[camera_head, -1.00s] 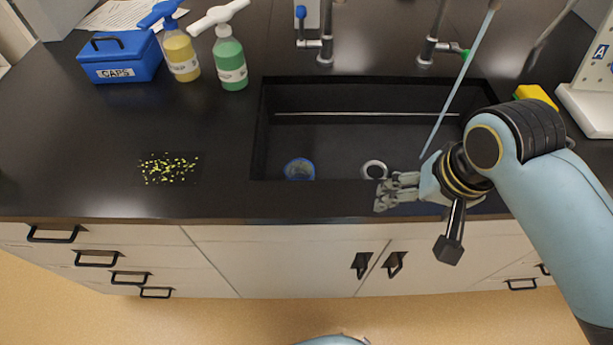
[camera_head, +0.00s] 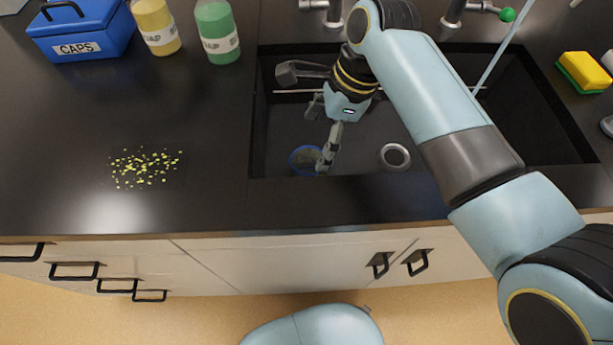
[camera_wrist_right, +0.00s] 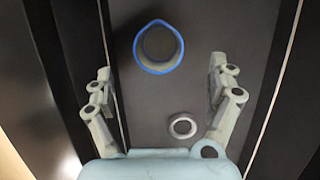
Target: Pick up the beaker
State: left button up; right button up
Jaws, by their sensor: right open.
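The beaker (camera_head: 301,160) has a blue rim and stands in the black sink (camera_head: 255,130), near its front left corner. In the right wrist view the beaker (camera_wrist_right: 158,48) shows its round rim and spout from above, ahead of the fingertips and between their lines. My right gripper (camera_head: 328,160) reaches down into the sink just right of the beaker in the head view. In the right wrist view my right gripper (camera_wrist_right: 160,75) is open, its fingers wide apart with nothing between the tips. I cannot tell whether a finger touches the beaker. My left gripper is not in view.
A drain ring (camera_head: 395,157) lies in the sink floor right of the beaker. A blue caps box (camera_head: 85,30), a yellow bottle (camera_head: 157,28), a green bottle (camera_head: 217,35) and yellow bits (camera_head: 145,168) are on the counter at left. A sponge (camera_head: 582,72) lies at right.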

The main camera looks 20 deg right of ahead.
aim_at(303, 171)
jog(key=b+x, duration=0.1)
jog(key=x, duration=0.5)
jog(key=shift+d, duration=0.1)
jog(key=shift+f, duration=0.25)
jog(key=x, duration=0.5)
jog(key=shift+s+a+b, duration=0.1)
jog(key=shift+a+b, duration=0.15)
jog(key=shift+b, duration=0.1)
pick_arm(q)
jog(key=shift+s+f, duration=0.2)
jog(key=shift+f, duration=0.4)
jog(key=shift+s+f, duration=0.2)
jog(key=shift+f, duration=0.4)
pick_arm(e)
jog(key=shift+c, duration=0.5)
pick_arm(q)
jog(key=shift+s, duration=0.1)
pick_arm(e)
jog(key=c, duration=0.9)
jog(key=shift+c, duration=0.2)
